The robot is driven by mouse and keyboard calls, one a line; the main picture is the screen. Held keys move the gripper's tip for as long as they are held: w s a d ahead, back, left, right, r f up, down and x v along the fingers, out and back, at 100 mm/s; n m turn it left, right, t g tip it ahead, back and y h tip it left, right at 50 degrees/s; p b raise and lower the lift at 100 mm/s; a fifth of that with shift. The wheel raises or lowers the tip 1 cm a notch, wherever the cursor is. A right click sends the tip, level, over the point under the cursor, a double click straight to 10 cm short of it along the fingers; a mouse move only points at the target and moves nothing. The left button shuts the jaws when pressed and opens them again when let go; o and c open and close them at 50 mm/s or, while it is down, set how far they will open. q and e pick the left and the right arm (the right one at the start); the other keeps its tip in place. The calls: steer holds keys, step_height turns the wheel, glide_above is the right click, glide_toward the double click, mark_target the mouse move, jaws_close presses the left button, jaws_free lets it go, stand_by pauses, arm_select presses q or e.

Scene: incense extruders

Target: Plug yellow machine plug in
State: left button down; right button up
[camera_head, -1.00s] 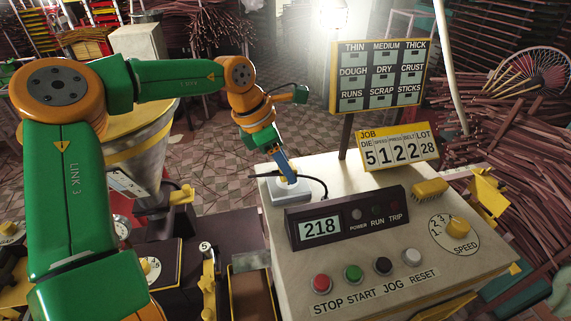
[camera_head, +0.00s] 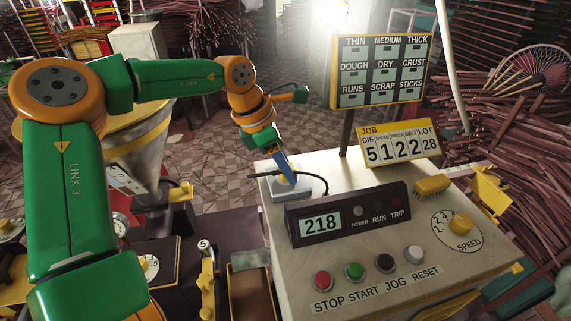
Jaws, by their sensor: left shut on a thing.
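My left gripper (camera_head: 288,179), with blue fingers, points down at the small grey socket box (camera_head: 291,194) at the back left corner of the pale control console (camera_head: 440,262). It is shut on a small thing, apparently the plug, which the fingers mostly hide. A black cable (camera_head: 316,177) curves from the fingertips to behind the dark display unit. A short dark stub also shows left of the fingers. I cannot tell whether the plug is seated or just above the socket. My right gripper is not in view.
The display unit (camera_head: 347,214) reads 218, and its power lamp looks unlit. Several push buttons and a yellow speed knob (camera_head: 461,223) are in front of and right of it. A job sign (camera_head: 395,145) and a larger board (camera_head: 381,72) stand behind. A metal hopper (camera_head: 143,145) is at left.

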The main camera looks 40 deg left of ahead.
arm_select(q)
steer(key=shift+c, duration=1.7)
jaws_free()
steer(key=b+v, duration=0.1)
steer(key=v, duration=0.6)
steer(key=shift+s, duration=0.1)
